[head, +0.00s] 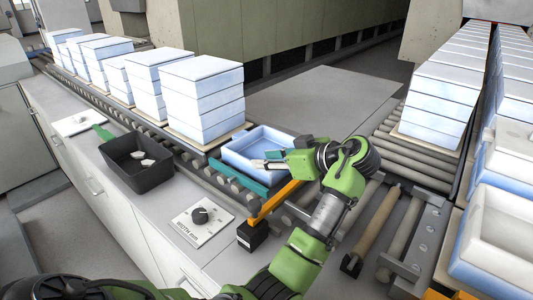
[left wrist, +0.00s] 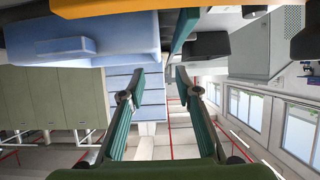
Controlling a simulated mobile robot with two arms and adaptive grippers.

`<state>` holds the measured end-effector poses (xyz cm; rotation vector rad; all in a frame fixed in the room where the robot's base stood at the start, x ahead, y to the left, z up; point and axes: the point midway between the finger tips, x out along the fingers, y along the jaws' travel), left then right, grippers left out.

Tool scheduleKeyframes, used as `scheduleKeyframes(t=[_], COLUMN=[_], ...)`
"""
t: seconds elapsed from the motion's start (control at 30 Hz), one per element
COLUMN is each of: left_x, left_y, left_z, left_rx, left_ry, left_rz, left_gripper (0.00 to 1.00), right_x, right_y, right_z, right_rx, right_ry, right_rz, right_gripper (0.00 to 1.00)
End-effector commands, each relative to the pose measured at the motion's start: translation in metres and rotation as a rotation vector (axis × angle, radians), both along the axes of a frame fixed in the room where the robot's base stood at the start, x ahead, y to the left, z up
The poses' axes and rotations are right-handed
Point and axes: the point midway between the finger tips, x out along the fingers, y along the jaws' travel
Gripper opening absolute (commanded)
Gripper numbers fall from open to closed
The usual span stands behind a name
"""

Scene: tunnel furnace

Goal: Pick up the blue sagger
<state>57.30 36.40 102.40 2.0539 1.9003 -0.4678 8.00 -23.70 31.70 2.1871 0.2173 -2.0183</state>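The blue sagger (head: 238,164) is an open, pale blue square tray on the rollers, just right of the nearest stack. My left gripper (head: 265,159) reaches in from the right, with its fingers over the sagger's right part and pointing left. Contact with the walls cannot be told. A large pale blue wall, apparently the sagger's (left wrist: 120,35), fills the upper left there. My right gripper is not in view.
Stacks of blue-white saggers (head: 205,95) line the conveyor at the left. More stacks (head: 440,105) stand at the right. An orange bar (head: 275,200) with a black box (head: 252,235) lies in front of the sagger. A black tray (head: 125,172) sits on the counter.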

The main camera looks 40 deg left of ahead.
Motion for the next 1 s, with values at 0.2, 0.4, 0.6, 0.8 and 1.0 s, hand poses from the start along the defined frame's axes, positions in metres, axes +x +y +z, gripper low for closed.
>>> scheduleKeyframes(t=[0.2,0.4,0.6,0.8,1.0], left_x=[0.002,0.004,0.008,0.01,0.01], left_y=[0.025,0.035,0.06,0.073,0.073], left_z=[-0.012,-0.017,-0.03,-0.039,-0.039], left_rx=[0.0,0.0,0.001,-0.001,-0.001], left_ry=[0.001,0.002,0.004,0.001,0.001], left_rz=[0.0,0.0,0.001,0.0,0.0], left_gripper=[0.3,0.3,0.3,0.3,0.15], right_x=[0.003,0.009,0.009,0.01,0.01], right_y=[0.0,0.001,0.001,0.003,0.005], right_z=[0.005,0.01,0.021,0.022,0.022], right_rx=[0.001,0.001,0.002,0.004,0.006], right_ry=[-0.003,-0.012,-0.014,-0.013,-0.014], right_rz=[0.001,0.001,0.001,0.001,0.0], right_gripper=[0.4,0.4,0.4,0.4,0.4])
